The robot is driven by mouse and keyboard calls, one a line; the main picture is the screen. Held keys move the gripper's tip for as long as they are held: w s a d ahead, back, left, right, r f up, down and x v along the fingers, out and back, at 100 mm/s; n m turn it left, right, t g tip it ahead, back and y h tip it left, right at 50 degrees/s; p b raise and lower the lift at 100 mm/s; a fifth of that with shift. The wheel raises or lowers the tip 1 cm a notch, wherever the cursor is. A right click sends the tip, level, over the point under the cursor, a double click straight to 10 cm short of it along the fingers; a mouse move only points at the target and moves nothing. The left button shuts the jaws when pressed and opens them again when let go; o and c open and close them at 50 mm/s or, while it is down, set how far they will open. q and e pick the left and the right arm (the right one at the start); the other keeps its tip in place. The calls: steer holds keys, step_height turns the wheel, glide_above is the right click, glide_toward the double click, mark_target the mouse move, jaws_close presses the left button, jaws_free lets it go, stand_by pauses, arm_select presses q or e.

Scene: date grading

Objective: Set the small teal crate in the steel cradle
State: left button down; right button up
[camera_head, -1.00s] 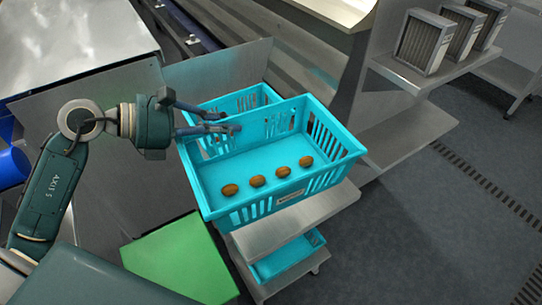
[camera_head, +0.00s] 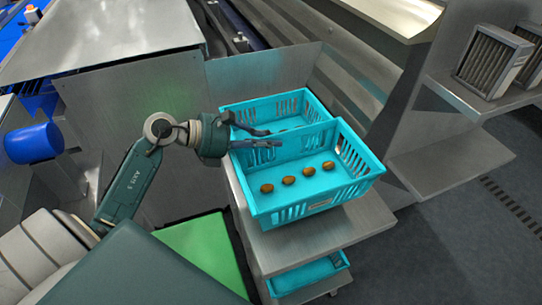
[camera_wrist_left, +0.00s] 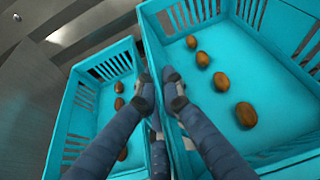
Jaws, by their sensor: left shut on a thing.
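Two teal crates stand close together in the head view. The near crate (camera_head: 290,215) holds several brown dates in a row. The far crate (camera_head: 300,103), partly hidden behind it, also holds dates. My left gripper (camera_head: 268,141) is shut on the near crate's back wall. In the left wrist view, its fingertips (camera_wrist_left: 160,80) straddle the near wall of the right-hand crate (camera_wrist_left: 275,32), one inside and one in the narrow gap beside the left-hand crate (camera_wrist_left: 66,125). A steel stand top (camera_head: 345,228) lies below the near crate; contact is unclear. I cannot tell which steel part is the cradle. My right gripper is out of view.
Another teal crate (camera_head: 308,273) sits on the stand's lower shelf. A steel panel (camera_head: 262,80) rises behind the far crate. A green surface (camera_head: 205,250) is at the left front. Steel shelves (camera_head: 450,150) with a filter-like block (camera_head: 492,60) stand right. Dark floor is open at right.

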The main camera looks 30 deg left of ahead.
mark_target(270, 158)
arm_select(q)
steer(key=shift+f, duration=3.3)
steer(key=c, duration=1.9)
jaws_free()
